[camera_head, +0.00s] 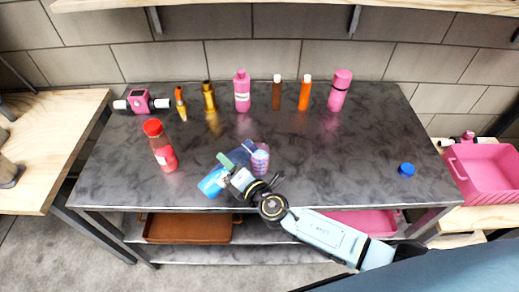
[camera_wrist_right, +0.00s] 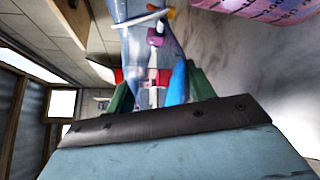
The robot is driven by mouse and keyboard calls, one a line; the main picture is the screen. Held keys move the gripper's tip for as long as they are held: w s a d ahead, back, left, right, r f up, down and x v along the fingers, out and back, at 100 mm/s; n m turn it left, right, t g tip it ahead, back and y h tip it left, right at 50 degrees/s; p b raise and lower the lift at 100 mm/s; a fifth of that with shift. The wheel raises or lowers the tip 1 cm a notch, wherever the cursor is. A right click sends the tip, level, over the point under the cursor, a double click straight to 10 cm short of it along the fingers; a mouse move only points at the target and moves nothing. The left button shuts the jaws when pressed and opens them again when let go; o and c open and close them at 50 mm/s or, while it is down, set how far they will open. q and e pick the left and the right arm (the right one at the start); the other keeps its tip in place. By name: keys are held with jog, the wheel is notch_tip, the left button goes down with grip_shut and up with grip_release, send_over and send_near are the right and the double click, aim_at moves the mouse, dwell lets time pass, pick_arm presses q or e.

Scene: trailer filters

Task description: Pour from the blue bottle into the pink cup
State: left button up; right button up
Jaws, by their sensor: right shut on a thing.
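The blue bottle (camera_head: 211,183) is see-through, with blue at its lower left end. It is tilted, with its clearer end toward the upper right, near the pink cup. My right gripper (camera_head: 234,168) is shut around the bottle; its green fingertips also show in the right wrist view, on either side of the clear bottle (camera_wrist_right: 140,38). The pink cup (camera_head: 260,159) stands just right of the gripper on the dark table. It is patterned and partly shows at the top right of the right wrist view (camera_wrist_right: 275,8). I cannot tell whether bottle and cup touch. My left gripper is not in view.
A blue cap (camera_head: 407,169) lies at the right of the dark table (camera_head: 340,165). A red-capped bottle (camera_head: 161,148) stands at left. Several bottles, including a pink one (camera_head: 242,92), line the back. A pink crate (camera_head: 485,170) is at right. The table's right half is mostly clear.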

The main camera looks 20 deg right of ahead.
aim_at(235, 161)
jog(key=shift+r+m+p, duration=0.3)
jog(key=shift+r+m, duration=0.05)
jog(key=shift+m, duration=0.05)
dwell(0.7)
jog(key=shift+w+d+r+m+y, duration=0.15)
jog(key=shift+d+r+m+y, duration=0.2)
jog(key=shift+r+m, duration=0.35)
dwell(1.8)
jog(key=shift+r+m+g+p, duration=0.3)
jog(key=shift+r+m+p, duration=0.15)
jog(key=shift+m+p, duration=0.05)
dwell(1.3)
